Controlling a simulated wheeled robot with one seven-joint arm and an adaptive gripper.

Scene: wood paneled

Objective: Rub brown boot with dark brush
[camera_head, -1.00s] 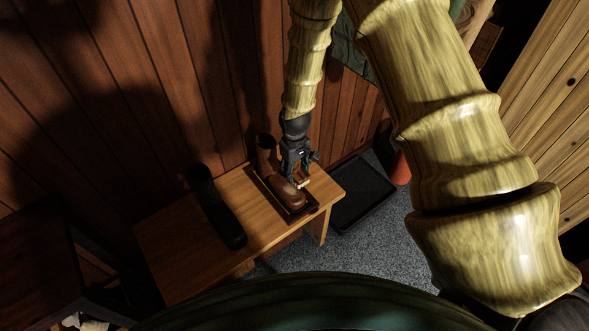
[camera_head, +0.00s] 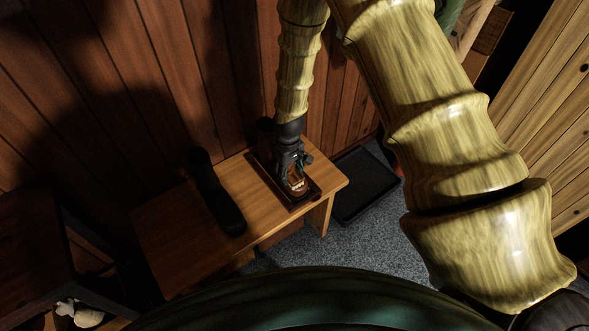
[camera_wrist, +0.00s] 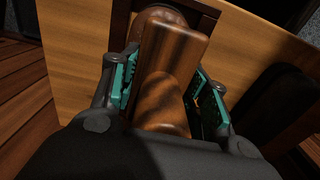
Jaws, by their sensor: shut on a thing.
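My gripper (camera_head: 291,166) is shut on a brown wooden-backed brush (camera_wrist: 168,72), which lies between its green pads in the wrist view. The brush's bristles are hidden in that view. The brown boot stands in a dark tray (camera_head: 309,198) on the wooden bench; its shaft top (camera_head: 265,125) shows behind my wrist, and the rounded toe (camera_wrist: 163,15) shows just beyond the brush in the wrist view. My gripper and the brush are low over the boot's front part. I cannot tell whether the brush touches the boot.
A black boot (camera_head: 217,195) stands on the bench (camera_head: 165,235), left of the tray. A flat black tray (camera_head: 362,187) lies on the grey floor right of the bench. The plank wall is close behind the bench. A dark table (camera_head: 30,235) stands at the left.

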